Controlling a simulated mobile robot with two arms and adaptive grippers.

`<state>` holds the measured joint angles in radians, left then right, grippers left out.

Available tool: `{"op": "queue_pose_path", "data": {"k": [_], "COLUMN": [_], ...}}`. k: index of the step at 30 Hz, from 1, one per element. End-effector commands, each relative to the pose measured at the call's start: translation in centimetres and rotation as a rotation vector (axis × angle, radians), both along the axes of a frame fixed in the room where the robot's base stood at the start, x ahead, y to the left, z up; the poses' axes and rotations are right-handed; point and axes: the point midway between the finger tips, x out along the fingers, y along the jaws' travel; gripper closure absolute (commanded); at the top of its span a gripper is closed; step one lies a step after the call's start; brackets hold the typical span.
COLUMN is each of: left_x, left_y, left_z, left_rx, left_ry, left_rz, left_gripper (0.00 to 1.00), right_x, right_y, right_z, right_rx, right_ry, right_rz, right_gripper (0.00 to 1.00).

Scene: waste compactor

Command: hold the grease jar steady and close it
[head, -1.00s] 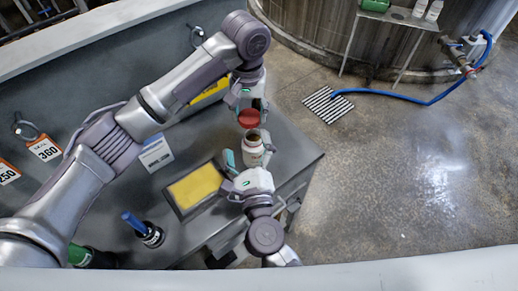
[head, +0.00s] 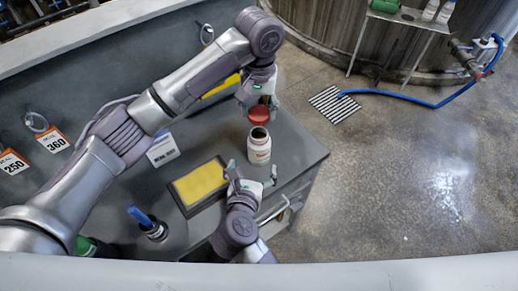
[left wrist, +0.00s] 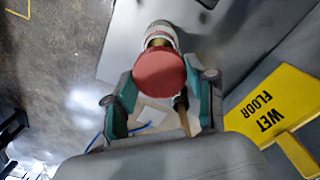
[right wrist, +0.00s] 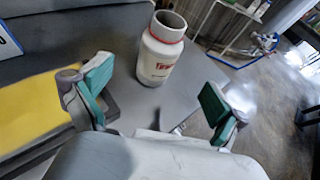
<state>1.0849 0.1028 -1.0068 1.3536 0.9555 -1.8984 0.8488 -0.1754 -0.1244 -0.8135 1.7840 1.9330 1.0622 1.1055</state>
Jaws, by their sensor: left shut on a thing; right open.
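The grease jar (head: 259,148) is white with a red label and stands upright and open on the grey worktop. It also shows in the right wrist view (right wrist: 161,48). The red lid (head: 259,115) is in my left gripper (head: 258,100), which is shut on it just beyond the jar, apart from its mouth. In the left wrist view the lid (left wrist: 159,72) sits between the fingers and partly hides the jar (left wrist: 161,33). My right gripper (head: 252,180) is open and empty on the near side of the jar. Its fingers (right wrist: 157,100) point toward the jar without touching it.
A yellow pad in a dark tray (head: 198,186) lies left of the jar. A blue-handled tool (head: 146,222) stands at the near left. The worktop's right edge is close to the jar.

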Motion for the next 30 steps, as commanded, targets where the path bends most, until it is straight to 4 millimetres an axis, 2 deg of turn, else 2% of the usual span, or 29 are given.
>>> {"op": "queue_pose_path", "data": {"k": [12,18,24,30], "left_x": [0.0,0.0,0.0,0.0], "left_y": [0.0,0.0,0.0,0.0], "left_z": [0.0,0.0,0.0,0.0], "left_rx": [0.0,0.0,0.0,0.0], "left_ry": [0.0,0.0,0.0,0.0], "left_rz": [0.0,0.0,0.0,0.0], "left_gripper": [0.62,0.62,0.62,0.62], "right_x": [6.8,9.3,10.4,10.4], "right_y": [-1.1,-1.5,-1.7,-1.7], "right_z": [-2.7,-3.9,-4.3,-4.4], "right_rx": [-0.007,-0.004,-0.003,-0.002], "right_ry": [-0.003,-0.001,-0.002,0.0], "right_rz": [0.0,0.001,0.001,0.001], "right_gripper": [0.03,0.03,0.03,0.03]}}
